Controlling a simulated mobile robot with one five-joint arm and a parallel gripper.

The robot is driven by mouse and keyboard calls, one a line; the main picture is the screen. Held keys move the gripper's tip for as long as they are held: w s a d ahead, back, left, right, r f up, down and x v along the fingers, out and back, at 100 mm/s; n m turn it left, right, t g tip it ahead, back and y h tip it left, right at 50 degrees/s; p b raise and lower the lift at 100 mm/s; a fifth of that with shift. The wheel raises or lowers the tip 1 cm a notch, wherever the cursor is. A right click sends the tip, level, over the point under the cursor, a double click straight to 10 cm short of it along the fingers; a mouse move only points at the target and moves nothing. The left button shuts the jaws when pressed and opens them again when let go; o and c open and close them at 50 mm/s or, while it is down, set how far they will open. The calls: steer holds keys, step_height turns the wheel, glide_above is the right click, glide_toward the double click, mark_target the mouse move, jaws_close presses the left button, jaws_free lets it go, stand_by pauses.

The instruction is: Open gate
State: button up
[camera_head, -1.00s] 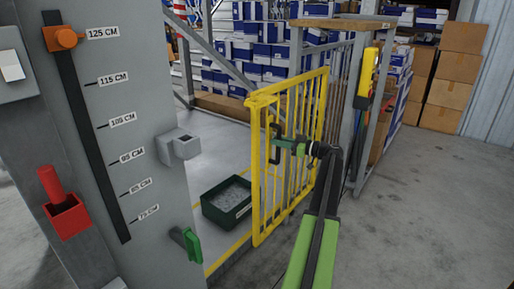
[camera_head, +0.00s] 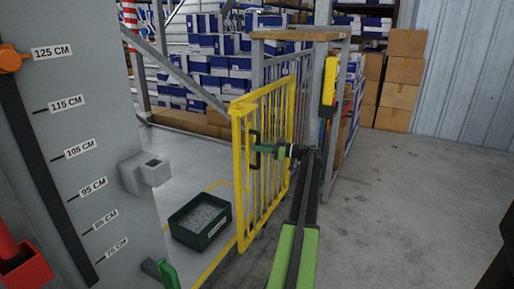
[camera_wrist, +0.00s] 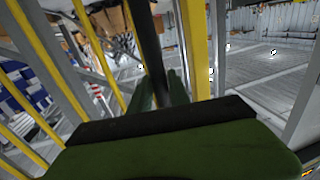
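The yellow barred gate (camera_head: 239,190) stands in the middle of the head view, its near edge well apart from the grey post (camera_head: 80,165) on the left. A black handle (camera_head: 252,152) is fixed on the gate near that edge. My gripper (camera_head: 262,150) is at this handle, reaching in from the right. In the wrist view the dark handle bar (camera_wrist: 148,45) runs down between the two green fingers of my gripper (camera_wrist: 160,92), which look closed around it. The contact itself is partly hidden behind the gripper body.
A grey latch block (camera_head: 146,173) sticks out of the post. A dark green bin (camera_head: 200,220) stands on the floor behind the gate opening. A grey frame with a wooden top (camera_head: 296,34) stands beyond the gate. Floor at the right (camera_head: 400,200) is clear.

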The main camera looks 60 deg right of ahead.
steer(key=shift+o, duration=1.2)
steer(key=shift+s, duration=0.1)
steer(key=shift+o, duration=0.4)
steer(key=shift+w+a, duration=0.15)
steer(key=shift+w, duration=0.1)
steer(key=v, duration=1.7)
steer(key=shift+s, duration=0.3)
steer(key=shift+r, duration=0.1)
